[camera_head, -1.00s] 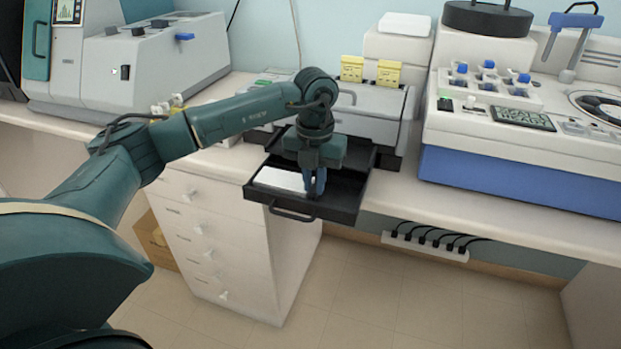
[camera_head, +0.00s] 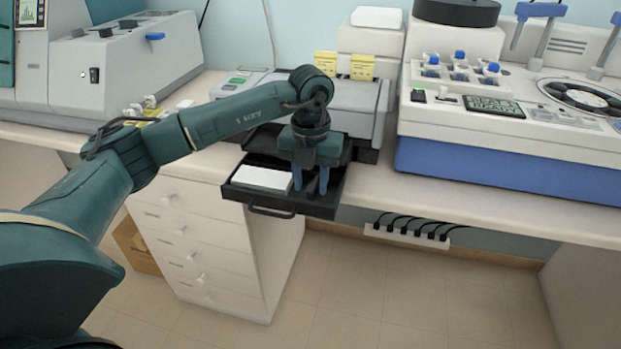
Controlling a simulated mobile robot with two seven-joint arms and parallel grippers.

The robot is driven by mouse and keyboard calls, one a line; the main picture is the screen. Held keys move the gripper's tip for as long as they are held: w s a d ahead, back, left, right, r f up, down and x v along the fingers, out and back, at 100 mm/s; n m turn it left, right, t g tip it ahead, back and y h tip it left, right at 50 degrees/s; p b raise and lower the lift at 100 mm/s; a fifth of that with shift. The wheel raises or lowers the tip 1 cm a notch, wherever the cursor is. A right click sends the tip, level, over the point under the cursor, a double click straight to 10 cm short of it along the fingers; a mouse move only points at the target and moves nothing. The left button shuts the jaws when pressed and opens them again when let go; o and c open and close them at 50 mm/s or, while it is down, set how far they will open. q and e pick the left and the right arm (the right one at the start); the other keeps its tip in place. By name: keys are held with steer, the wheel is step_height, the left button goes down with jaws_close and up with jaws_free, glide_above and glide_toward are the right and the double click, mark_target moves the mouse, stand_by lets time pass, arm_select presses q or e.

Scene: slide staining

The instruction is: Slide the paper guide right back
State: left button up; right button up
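The black paper tray (camera_head: 273,209) is pulled out from the front of the grey printer and overhangs the counter edge. A white paper stack (camera_head: 263,178) lies in its left part. My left gripper (camera_head: 310,184) points down over the right part of the tray, to the right of the paper. Its two blue fingers are apart, with nothing visible between them. I cannot make out the paper guide; the gripper and its shadow cover part of the tray there. I cannot tell whether a finger touches anything. My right gripper is not in view.
A large white and blue machine (camera_head: 480,165) stands to the right. White drawers (camera_head: 190,235) are below the counter. The floor in front is clear.

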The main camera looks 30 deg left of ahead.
mark_target(311, 188)
arm_select(q)
step_height(311, 188, up, 13)
steer(key=shift+b, duration=0.4)
steer(key=shift+r, duration=0.1)
